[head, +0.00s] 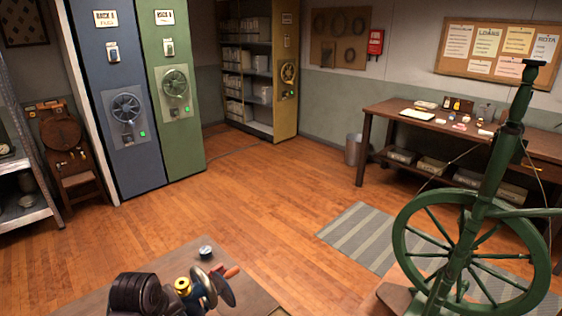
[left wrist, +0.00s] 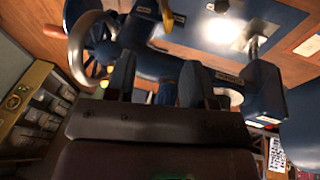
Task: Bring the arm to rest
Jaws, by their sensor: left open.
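My left gripper (left wrist: 155,84) shows in the left wrist view as two dark upright fingers standing apart, with nothing clearly between them. Behind and above them is a blue machine (left wrist: 263,92) with small white labels and a spoked handwheel (left wrist: 78,47) at left. I cannot tell how far the fingers are from it. In the head view I cannot make out either gripper with certainty. My right gripper is not in view.
A tabletop (head: 250,292) at the bottom holds a small machine with discs (head: 221,288). Blue (head: 110,165) and green (head: 181,135) racks stand at left, a workbench (head: 385,115) at right.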

